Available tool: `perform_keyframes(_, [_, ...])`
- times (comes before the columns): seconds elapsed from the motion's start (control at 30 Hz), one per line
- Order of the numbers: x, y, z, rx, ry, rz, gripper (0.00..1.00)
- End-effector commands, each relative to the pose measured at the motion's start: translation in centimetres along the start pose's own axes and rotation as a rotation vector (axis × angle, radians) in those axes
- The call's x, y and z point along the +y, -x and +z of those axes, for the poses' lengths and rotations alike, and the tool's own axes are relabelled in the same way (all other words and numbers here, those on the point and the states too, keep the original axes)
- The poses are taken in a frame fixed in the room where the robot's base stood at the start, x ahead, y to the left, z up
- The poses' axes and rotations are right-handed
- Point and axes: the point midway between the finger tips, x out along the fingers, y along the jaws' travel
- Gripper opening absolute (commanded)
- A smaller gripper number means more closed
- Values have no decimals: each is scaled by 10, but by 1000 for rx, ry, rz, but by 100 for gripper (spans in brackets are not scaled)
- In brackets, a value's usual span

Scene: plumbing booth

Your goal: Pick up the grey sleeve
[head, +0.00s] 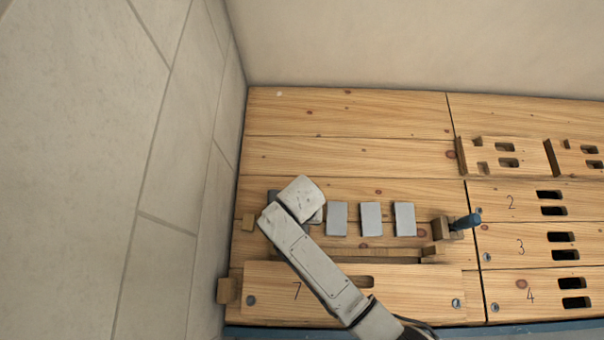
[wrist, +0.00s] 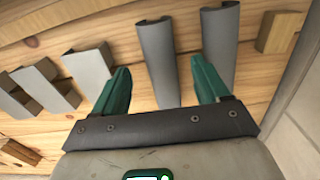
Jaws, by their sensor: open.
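Several grey channel-shaped sleeves stand in a row on the wooden bench. In the wrist view, one grey sleeve (wrist: 158,55) lies between the fingers of my gripper (wrist: 155,85), which is open with its two green fingers apart. A second sleeve (wrist: 218,45) is just right of it, partly behind the right finger. More sleeves (wrist: 88,68) stand to the left. In the head view three sleeves (head: 371,219) show clearly right of my wrist. Others are mostly hidden by my wrist, and so are my fingers. I cannot tell whether the fingers touch the sleeve.
A tiled wall (head: 165,170) rises close on the left. A board marked 7 (head: 270,300) is in front. Slotted numbered boards (head: 520,247) lie right. Bare planks (head: 350,118) stretch behind.

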Motion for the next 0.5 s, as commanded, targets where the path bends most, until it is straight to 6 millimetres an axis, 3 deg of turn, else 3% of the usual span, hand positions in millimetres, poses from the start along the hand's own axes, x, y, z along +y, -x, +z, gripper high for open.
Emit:
perform_keyframes(0.03, [-1, -13, -1, 0, 1, 0, 74])
perform_keyframes(0.2, [-1, -32, -2, 0, 2, 0, 74])
perform_keyframes(0.5, [0, -38, -2, 1, 2, -1, 74])
